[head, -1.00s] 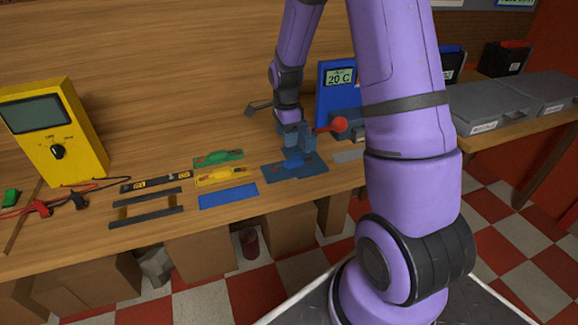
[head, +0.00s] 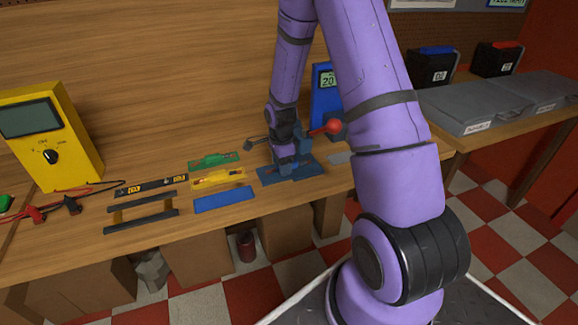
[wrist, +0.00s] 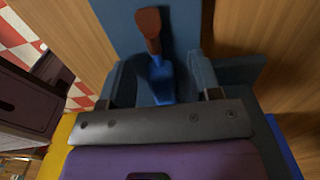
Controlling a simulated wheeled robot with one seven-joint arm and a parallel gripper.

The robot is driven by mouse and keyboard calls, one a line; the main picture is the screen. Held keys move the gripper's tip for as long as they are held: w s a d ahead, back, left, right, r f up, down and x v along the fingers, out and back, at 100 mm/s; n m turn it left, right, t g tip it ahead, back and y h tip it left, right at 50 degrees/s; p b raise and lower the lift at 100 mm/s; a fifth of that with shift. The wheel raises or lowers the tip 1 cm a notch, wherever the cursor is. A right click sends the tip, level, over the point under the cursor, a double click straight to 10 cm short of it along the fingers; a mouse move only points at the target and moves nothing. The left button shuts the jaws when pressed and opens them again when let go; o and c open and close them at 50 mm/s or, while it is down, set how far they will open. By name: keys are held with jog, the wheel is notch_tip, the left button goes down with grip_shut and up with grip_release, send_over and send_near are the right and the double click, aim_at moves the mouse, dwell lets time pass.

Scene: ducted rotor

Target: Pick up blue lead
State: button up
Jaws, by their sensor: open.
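The blue lead (wrist: 161,82) lies on a blue plate (wrist: 115,22) on the wooden bench. In the wrist view it has a blue body and a reddish-brown end. My gripper (wrist: 163,75) is open, with one finger on each side of the lead and visible space between. In the head view my gripper (head: 291,160) is low over the blue plate (head: 312,175) and hides most of the lead. I cannot tell whether the fingers touch the plate.
Green (head: 215,160), yellow (head: 218,179) and plain blue (head: 223,199) plates lie left of my gripper. A red-ended lever (head: 333,127) and blue display unit (head: 324,95) stand close behind right. A yellow meter (head: 72,150) stands at far left.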

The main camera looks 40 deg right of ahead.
grip_shut()
jog(key=shift+r, duration=0.2)
dwell(0.3)
